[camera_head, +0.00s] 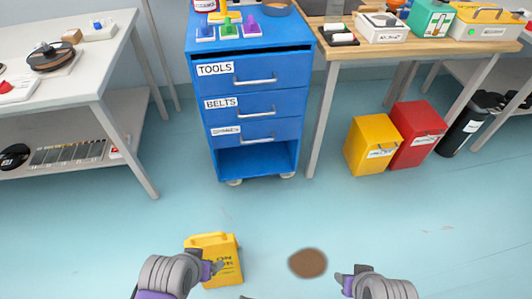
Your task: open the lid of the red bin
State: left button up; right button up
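The red bin (415,148) stands on the floor at the right, under the front edge of the wooden workbench. Its red lid (420,117) is closed, and a white label shows on its front.
A yellow bin (373,147) stands against the red bin's left side, and a black bin (462,130) is to its right. A blue drawer cabinet (256,95) stands ahead. Open floor lies before the bins.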

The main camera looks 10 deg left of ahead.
aim_at(420, 115)
jog(key=z, duration=1.25)
